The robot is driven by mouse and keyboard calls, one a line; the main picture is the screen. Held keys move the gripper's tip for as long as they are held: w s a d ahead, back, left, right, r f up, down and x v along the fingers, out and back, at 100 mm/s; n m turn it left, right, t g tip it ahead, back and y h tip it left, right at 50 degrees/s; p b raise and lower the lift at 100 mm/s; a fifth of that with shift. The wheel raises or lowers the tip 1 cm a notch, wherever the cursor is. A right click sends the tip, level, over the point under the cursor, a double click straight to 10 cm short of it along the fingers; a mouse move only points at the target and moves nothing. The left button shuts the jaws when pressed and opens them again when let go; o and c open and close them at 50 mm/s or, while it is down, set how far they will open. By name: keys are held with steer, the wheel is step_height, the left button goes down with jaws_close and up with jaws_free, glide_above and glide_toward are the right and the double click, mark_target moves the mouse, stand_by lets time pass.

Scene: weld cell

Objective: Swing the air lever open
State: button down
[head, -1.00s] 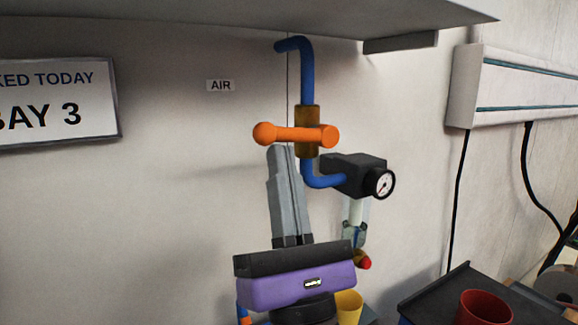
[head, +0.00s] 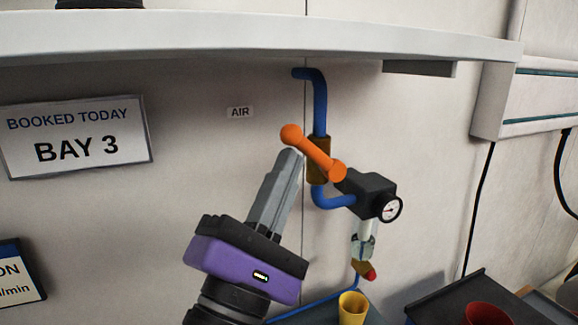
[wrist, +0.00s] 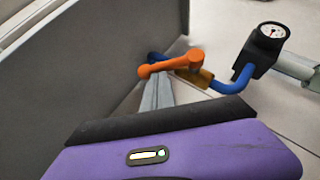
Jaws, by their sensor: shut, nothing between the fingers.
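The orange air lever (head: 312,151) sits on the brass valve body (head: 318,160) of the blue pipe (head: 320,105), below the AIR label (head: 240,112). In the head view it is tilted, its ball end up at the left and its hub lower right. My gripper (head: 291,156) is shut and empty, its fingertips just below the ball end. In the wrist view the lever (wrist: 170,65) lies across the tips of my gripper (wrist: 152,84). I cannot tell whether they touch.
A black regulator with a gauge (head: 391,208) hangs right of the valve, with a clear bowl below it. A shelf (head: 250,38) runs overhead. A yellow cup (head: 352,306) and a red cup (head: 488,313) stand below.

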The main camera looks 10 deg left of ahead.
mark_target(298, 142)
steer(key=r+m+g, duration=0.1)
steer(key=m, duration=0.1)
steer(key=r+m+g+h, duration=0.1)
steer(key=g, duration=0.1)
steer(key=d+r+m+g+h, duration=0.1)
steer(key=m+g, duration=0.1)
steer(key=shift+w+r+m+p, duration=0.2)
steer(key=shift+w+m+p, duration=0.1)
steer(key=shift+w+d+r+m+g+b, duration=0.55)
steer(key=shift+d+r+m+g+b, duration=0.2)
steer(key=shift+g+b, duration=0.2)
steer(key=shift+r, duration=0.1)
